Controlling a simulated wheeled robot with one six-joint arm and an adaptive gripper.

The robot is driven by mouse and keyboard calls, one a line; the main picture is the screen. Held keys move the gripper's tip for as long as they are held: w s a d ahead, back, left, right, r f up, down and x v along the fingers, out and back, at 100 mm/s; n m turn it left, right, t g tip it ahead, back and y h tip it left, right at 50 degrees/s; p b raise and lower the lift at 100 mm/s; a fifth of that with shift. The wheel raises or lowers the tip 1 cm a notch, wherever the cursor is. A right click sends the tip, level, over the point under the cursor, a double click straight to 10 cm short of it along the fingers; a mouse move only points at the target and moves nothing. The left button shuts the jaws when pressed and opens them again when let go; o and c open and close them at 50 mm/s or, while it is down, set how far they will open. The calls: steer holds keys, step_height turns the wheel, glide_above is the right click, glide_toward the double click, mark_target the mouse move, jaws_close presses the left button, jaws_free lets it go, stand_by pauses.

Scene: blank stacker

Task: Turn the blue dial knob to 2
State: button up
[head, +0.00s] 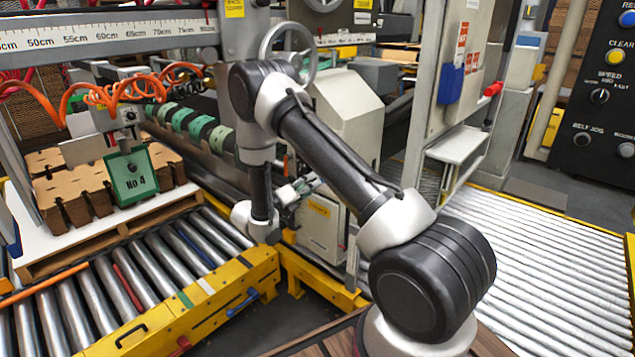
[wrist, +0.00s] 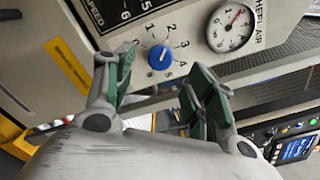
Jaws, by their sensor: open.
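The blue dial knob (wrist: 162,57) is on a light panel in the wrist view, with printed numbers around it. A pale mark shows on its face, but it is too small to tell which number it points at. My gripper (wrist: 166,82) is open, with one green-padded finger to the left of the knob and the other to its lower right. The fingers are apart, and nothing is between the pads. In the head view my gripper (head: 291,190) is small, beside the light machine housing (head: 347,115). I cannot make out the knob there.
A round pressure gauge (wrist: 230,27) sits right of the knob. A dark panel with numbers (wrist: 115,12) is at upper left. A small screen device (wrist: 294,148) is at lower right. In the head view, a roller conveyor (head: 150,275) with a yellow frame lies to the left.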

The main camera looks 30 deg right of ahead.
steer(key=v, duration=0.5)
steer(key=shift+s+a, duration=0.1)
steer(key=shift+a, duration=0.05)
